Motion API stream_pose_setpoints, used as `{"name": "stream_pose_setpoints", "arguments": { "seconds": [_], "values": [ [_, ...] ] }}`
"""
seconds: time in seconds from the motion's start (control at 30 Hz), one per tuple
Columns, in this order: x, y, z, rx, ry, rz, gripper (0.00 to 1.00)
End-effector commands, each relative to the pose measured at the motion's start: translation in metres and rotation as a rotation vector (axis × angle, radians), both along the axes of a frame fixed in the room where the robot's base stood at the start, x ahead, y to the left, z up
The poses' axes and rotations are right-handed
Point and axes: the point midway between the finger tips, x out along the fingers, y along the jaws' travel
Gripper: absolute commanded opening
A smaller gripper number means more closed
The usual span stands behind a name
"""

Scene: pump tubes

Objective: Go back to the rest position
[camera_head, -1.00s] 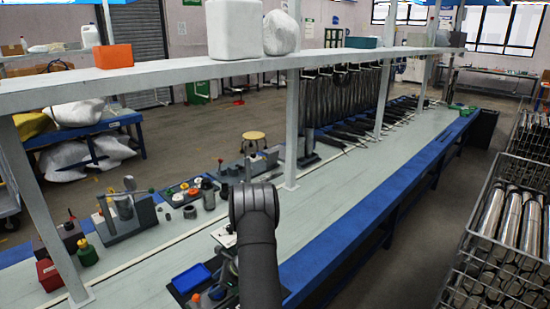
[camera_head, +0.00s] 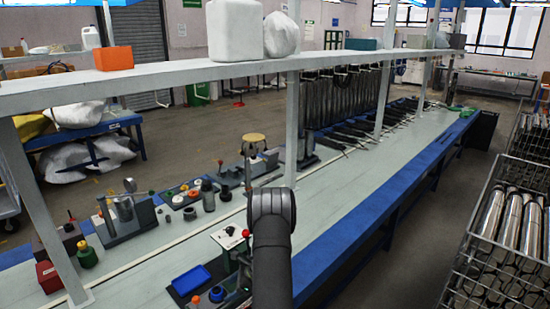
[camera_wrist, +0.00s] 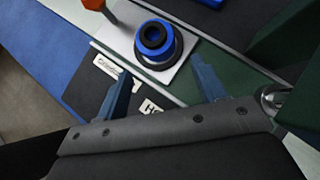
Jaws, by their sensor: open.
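My gripper (camera_wrist: 160,95) is open in the wrist view, with its two blue fingers spread apart and nothing between the tips. Just beyond the fingertips is a round fitting with a blue ring and dark centre (camera_wrist: 155,38) on a pale plate. In the head view my dark arm stands over the front edge of the bench (camera_head: 335,205); the gripper itself is hidden there behind the arm and the nearby equipment.
A blue tray (camera_head: 191,280) lies nearby. A long shelf (camera_head: 180,75) on posts runs above the bench. Metal tubes (camera_head: 505,218) fill a rack at right.

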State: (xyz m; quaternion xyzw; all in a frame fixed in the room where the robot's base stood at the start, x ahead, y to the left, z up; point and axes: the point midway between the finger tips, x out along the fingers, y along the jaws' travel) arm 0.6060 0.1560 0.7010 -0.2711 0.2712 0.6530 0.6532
Motion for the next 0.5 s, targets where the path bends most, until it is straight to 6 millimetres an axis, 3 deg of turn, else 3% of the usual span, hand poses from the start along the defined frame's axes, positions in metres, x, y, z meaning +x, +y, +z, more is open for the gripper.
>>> {"name": "stream_pose_setpoints", "arguments": {
  "seconds": [0.37,0.4,0.5],
  "values": [
    [0.000,-0.075,0.000,0.001,0.000,-0.003,0.64],
    [-0.001,-0.059,0.000,0.001,-0.001,0.005,0.64],
    [-0.001,-0.038,0.000,0.001,0.000,0.006,0.64]
  ]
}}
